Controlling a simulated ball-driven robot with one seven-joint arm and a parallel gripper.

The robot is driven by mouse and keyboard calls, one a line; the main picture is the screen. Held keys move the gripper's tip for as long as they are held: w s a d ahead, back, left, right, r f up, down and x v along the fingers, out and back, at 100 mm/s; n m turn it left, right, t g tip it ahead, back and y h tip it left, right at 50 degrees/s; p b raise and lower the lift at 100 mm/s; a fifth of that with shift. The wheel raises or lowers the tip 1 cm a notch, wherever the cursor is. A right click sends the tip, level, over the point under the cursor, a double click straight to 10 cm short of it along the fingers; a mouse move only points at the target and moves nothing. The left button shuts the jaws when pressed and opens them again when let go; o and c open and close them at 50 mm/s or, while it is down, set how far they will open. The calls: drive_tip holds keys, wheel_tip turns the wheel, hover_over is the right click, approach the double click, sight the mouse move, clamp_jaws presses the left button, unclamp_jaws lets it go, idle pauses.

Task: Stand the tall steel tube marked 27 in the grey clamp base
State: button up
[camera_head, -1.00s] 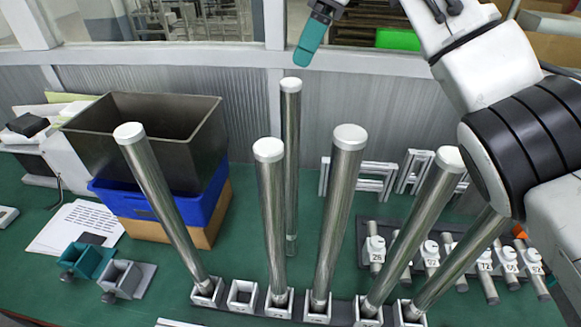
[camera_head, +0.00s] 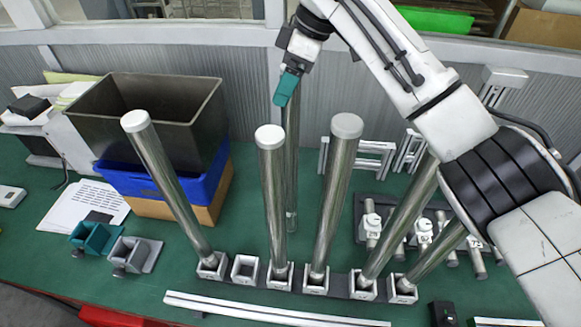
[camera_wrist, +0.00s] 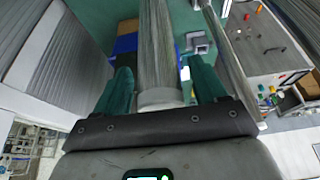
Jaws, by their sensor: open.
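A tall steel tube (camera_head: 292,165) stands upright at the back, apart from the row in front. No number 27 is readable on it. My gripper (camera_head: 285,90) is at its upper end, with teal fingers pointing down. In the wrist view my gripper (camera_wrist: 158,78) is open, with a finger on each side of the tube (camera_wrist: 157,45) and its pale end cap near the palm. I cannot tell whether the fingers touch it. The grey clamp base (camera_head: 137,254) stands empty at the left of the table, beside a teal clamp base (camera_head: 93,238).
Several leaning steel tubes (camera_head: 272,200) stand in a front row of square sockets; one socket (camera_head: 244,268) is empty. A dark bin (camera_head: 150,105) sits in a blue crate (camera_head: 190,190) at left. A white rail (camera_head: 270,308) lies in front. Small numbered tubes (camera_head: 423,232) lie at right.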

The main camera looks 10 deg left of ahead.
drive_tip(key=shift+c, duration=0.4)
clamp_jaws()
idle(0.6)
